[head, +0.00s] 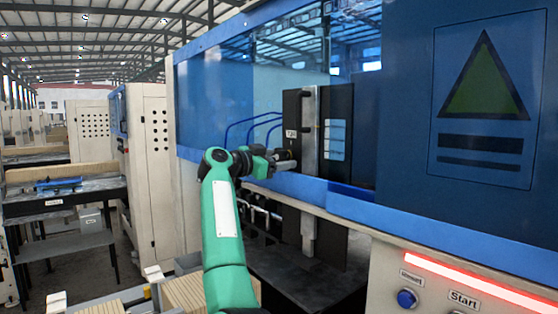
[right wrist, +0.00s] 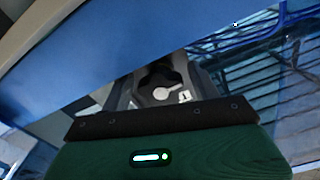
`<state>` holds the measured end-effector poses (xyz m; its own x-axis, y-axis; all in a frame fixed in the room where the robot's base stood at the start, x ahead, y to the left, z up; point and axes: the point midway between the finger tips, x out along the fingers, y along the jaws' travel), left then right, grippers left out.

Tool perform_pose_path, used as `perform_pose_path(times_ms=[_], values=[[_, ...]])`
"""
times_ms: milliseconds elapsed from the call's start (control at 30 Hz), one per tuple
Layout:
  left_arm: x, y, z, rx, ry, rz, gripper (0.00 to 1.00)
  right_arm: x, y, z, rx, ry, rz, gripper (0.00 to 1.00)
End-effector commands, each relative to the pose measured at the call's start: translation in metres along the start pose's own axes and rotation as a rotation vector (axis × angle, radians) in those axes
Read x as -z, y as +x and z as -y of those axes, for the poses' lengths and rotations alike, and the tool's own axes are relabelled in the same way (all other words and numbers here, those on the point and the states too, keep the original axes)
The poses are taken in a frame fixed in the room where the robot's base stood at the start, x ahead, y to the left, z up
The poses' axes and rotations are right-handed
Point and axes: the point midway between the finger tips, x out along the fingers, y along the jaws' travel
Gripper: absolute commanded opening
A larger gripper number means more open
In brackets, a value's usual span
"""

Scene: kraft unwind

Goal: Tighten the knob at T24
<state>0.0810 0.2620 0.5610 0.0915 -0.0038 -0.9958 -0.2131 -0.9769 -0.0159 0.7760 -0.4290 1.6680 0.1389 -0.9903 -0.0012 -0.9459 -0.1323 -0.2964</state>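A small white label (head: 291,133), apparently reading T24, is on a dark upright panel (head: 341,104) inside the blue machine. My right gripper (head: 286,161) reaches in through the machine's opening, its tip at the panel just below the label. In the head view the gripper hides whatever is at its tip, so no knob shows clearly there. In the right wrist view a pale round piece with a short bar (right wrist: 164,93), possibly the knob, shows beyond the dark gripper body, with a small white tag (right wrist: 185,96) beside it. I cannot make out the finger gap. My left gripper is not in view.
A blue machine edge (head: 344,203) runs close below my right gripper; a blue band (right wrist: 95,65) crosses the right wrist view. Blue hoses (head: 248,128) hang behind. A control panel with a blue button (head: 407,298) is at the lower right.

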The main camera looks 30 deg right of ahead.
Motion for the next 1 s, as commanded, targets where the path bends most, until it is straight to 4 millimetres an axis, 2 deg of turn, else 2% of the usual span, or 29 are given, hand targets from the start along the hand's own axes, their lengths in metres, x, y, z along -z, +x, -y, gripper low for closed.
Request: perform_pose_path(times_ms=[300,467,567,800,1000], values=[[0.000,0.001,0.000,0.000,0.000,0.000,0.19,0.000,-0.001,0.000,0.000,0.000,-0.001,0.67],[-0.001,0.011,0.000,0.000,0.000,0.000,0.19,-0.003,-0.014,0.000,0.003,0.001,0.000,0.67],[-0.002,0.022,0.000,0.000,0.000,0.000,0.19,-0.004,-0.031,-0.001,0.004,0.001,0.000,0.67],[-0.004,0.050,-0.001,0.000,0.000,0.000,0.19,-0.005,-0.087,-0.001,0.004,0.000,0.000,0.67],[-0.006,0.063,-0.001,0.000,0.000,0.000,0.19,-0.003,-0.123,0.000,0.004,0.000,0.000,0.67]])
